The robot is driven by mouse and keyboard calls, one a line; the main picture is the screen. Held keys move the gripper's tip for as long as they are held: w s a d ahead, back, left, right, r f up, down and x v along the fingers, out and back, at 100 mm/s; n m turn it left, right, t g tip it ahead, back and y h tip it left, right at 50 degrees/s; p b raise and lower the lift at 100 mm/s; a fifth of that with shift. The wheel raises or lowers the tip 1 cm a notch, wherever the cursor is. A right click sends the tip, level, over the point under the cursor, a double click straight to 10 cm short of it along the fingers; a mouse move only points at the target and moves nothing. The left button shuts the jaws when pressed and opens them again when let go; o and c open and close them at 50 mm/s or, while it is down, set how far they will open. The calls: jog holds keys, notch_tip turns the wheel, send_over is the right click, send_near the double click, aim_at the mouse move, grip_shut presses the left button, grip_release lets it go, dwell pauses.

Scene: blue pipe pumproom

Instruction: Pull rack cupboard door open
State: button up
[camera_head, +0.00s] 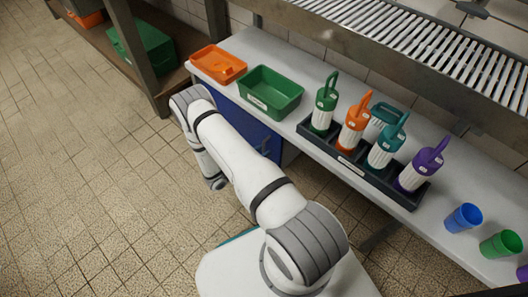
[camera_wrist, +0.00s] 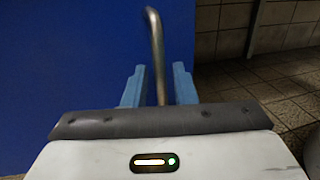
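The blue cupboard door (camera_wrist: 70,60) fills the left of the wrist view. A curved metal bar handle (camera_wrist: 155,50) stands in front of it. My gripper (camera_wrist: 159,85) has its two light blue fingers on either side of the handle's lower part, with a visible gap on each side. I cannot tell whether the fingers touch it elsewhere. In the head view, the blue cupboard front (camera_head: 258,136) shows under the counter, partly covered by my arm. My gripper is hidden there.
The counter (camera_head: 315,172) holds an orange tray (camera_head: 218,65), a green bin (camera_head: 271,94), a dark rack (camera_head: 350,166) of several bottles, and cups. A rack post (camera_head: 137,55) stands left of the cupboard. The tiled floor (camera_head: 90,170) at left is clear.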

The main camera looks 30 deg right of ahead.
jog(key=shift+w+d, duration=0.1)
jog(key=shift+d, duration=0.3)
jog(key=shift+c, duration=0.5)
grip_shut()
jog(key=shift+d, duration=0.1)
